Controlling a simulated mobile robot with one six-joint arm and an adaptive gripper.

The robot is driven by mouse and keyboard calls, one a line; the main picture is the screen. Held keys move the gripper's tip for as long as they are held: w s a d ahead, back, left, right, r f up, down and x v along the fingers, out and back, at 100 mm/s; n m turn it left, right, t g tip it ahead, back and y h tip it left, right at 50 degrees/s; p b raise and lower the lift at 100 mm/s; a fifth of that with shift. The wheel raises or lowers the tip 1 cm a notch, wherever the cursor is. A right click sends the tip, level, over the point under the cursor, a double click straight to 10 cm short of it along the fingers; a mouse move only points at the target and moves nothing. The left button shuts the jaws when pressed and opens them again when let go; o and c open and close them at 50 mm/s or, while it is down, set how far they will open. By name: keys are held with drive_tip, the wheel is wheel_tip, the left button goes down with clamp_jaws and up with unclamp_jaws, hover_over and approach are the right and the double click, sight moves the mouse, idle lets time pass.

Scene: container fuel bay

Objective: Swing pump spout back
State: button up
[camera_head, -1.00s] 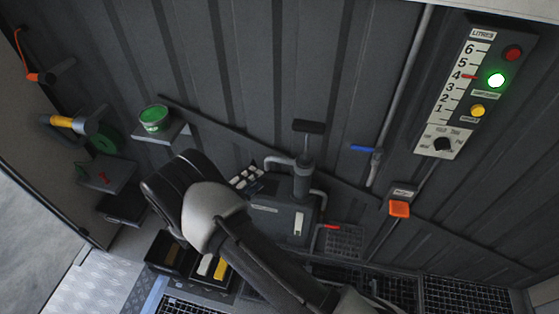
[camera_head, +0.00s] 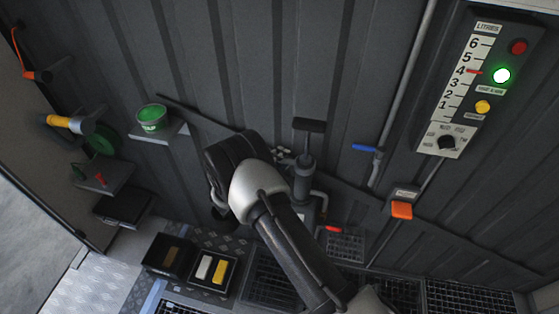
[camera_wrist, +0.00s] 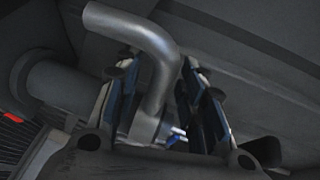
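The pump (camera_head: 303,180) stands against the dark corrugated wall, its black T-handle (camera_head: 309,125) upright above it. In the wrist view, a bent grey metal pipe, which looks like the spout (camera_wrist: 160,58), lies between the fingers of my gripper (camera_wrist: 158,72). The fingers stand on both sides of the pipe, and some gap seems to show, so they look open around it. Firm contact is not visible. My gripper's fingers are mostly hidden in the head view.
A green tub (camera_head: 152,119) stands on a wall shelf at the left. A black tray (camera_head: 171,256) and yellow and white items lie below. A blue-handled valve (camera_head: 363,148), an orange button (camera_head: 401,210) and a litre gauge panel (camera_head: 463,85) are at the right. Floor grates lie in front.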

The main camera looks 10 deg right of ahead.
drive_tip(key=shift+c, duration=0.4)
clamp_jaws()
